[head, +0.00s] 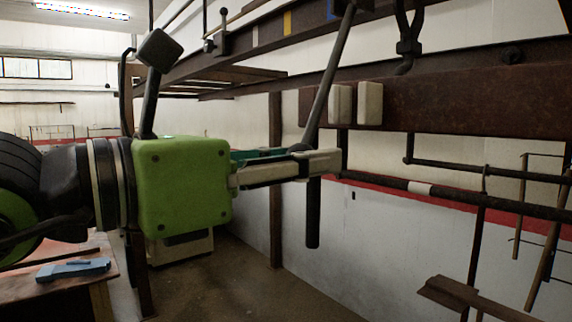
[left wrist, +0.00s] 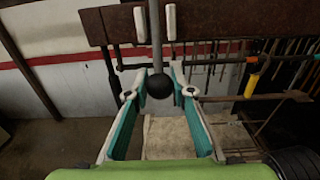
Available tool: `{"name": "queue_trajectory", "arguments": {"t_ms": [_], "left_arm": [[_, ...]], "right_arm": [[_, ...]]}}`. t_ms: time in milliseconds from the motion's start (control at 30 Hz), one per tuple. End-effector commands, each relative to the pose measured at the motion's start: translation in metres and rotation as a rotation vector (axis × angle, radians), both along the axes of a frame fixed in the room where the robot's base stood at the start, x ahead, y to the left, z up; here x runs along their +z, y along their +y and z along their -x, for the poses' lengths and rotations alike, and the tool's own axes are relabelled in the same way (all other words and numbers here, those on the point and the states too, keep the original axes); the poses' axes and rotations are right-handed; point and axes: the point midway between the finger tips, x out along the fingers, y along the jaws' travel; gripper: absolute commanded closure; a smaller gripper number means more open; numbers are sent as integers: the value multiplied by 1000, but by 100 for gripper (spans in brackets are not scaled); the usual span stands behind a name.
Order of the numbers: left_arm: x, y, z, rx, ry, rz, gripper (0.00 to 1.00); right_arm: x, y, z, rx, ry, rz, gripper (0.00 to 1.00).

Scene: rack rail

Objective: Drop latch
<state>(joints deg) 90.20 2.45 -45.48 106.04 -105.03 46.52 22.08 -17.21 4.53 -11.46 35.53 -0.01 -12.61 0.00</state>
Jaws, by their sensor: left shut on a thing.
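A long grey rod (head: 330,75) hangs down in front of the rusty rail (head: 440,98), with a thick dark grip (head: 313,215) at its lower end. My left gripper (head: 318,163) reaches in from the left and is shut on this latch lever, just above most of the grip. In the left wrist view the rod (left wrist: 155,35) comes down to a black rounded end (left wrist: 159,86) between the tips of my left fingers (left wrist: 158,93). The lever is slightly tilted in the head view. The fingers hide part of it. My right gripper is not in view.
Dark pipes (head: 455,200) run below the rail. A bench (head: 70,285) with a blue tool (head: 73,269) stands lower left. The floor (head: 235,285) below the gripper looks clear.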

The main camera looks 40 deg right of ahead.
Motion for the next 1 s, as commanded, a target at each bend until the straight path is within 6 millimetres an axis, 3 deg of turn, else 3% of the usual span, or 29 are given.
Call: {"name": "queue_trajectory", "arguments": {"t_ms": [500,767,1000], "left_arm": [[-13,-39,-1,-1,-1,-1,90],[-14,-49,-1,-1,-1,-2,90],[-16,-73,-2,-1,0,-1,90]], "right_arm": [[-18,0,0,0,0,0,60],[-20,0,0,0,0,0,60],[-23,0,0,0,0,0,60]]}}
